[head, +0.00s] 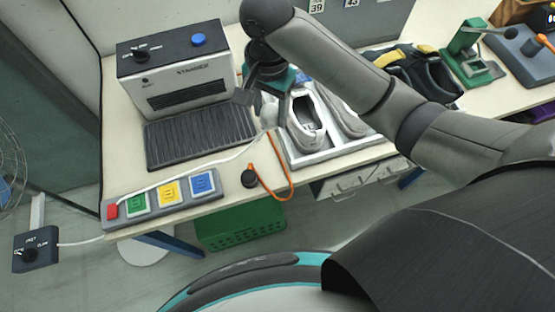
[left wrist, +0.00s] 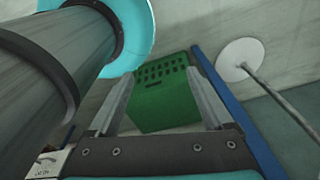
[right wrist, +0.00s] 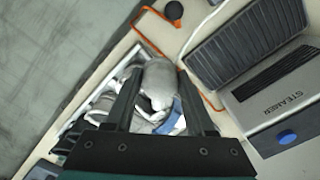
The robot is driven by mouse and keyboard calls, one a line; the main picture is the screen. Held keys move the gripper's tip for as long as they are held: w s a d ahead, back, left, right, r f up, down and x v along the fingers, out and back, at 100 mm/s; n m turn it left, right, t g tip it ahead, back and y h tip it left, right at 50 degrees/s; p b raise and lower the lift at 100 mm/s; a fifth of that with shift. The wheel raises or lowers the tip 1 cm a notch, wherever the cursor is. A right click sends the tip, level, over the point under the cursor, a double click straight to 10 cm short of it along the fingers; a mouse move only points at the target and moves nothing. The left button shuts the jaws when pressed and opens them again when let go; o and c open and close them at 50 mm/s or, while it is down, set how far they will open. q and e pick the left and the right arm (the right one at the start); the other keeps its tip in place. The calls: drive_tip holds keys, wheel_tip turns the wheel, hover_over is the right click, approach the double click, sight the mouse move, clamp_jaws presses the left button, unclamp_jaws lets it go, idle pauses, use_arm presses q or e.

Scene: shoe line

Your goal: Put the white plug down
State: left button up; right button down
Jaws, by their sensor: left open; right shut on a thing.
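The white plug (right wrist: 158,84) is a pale, rounded piece between the fingers of my right gripper (right wrist: 159,72), which is shut on it. In the head view the plug (head: 268,114) hangs under the right gripper (head: 258,95), left of the pale shoes and in front of the steamer's right side. Its lower end is hard to make out, and I cannot tell whether it touches anything. My left gripper (left wrist: 160,73) is open and empty in the left wrist view, above the floor with a green crate beyond; the head view does not show it.
A white tray (head: 330,152) holds pale shoes (head: 303,120). The steamer (head: 180,72) has a dark ribbed mat (head: 200,135) in front. A button strip (head: 165,195), an orange cord (head: 285,175) and a black knob (head: 249,178) lie near the table's front edge. A green crate (head: 240,225) stands below.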

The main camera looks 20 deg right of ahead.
drive_tip(key=shift+s+r+m+p, duration=0.15)
drive_tip(key=shift+s+m+p, duration=0.45)
drive_tip(key=shift+m, duration=0.2)
drive_tip(key=s+m+p, duration=0.1)
drive_tip(key=m, duration=0.1)
use_arm(q)
wheel_tip(320, 180, up, 4)
drive_tip(key=s, duration=0.1)
use_arm(e)
drive_tip(key=b, duration=0.3)
hover_over(278, 172)
wheel_tip(278, 172, down, 17)
drive_tip(key=shift+f, duration=0.1)
use_arm(q)
drive_tip(key=shift+s+f+b, duration=0.1)
drive_tip(key=shift+f+b, duration=0.25)
drive_tip(key=shift+f, duration=1.75)
use_arm(e)
drive_tip(key=shift+a+f, duration=0.1)
drive_tip(key=shift+f, duration=1.85)
drive_tip(key=shift+f, duration=0.15)
drive_tip(key=shift+c, duration=1.2)
unclamp_jaws()
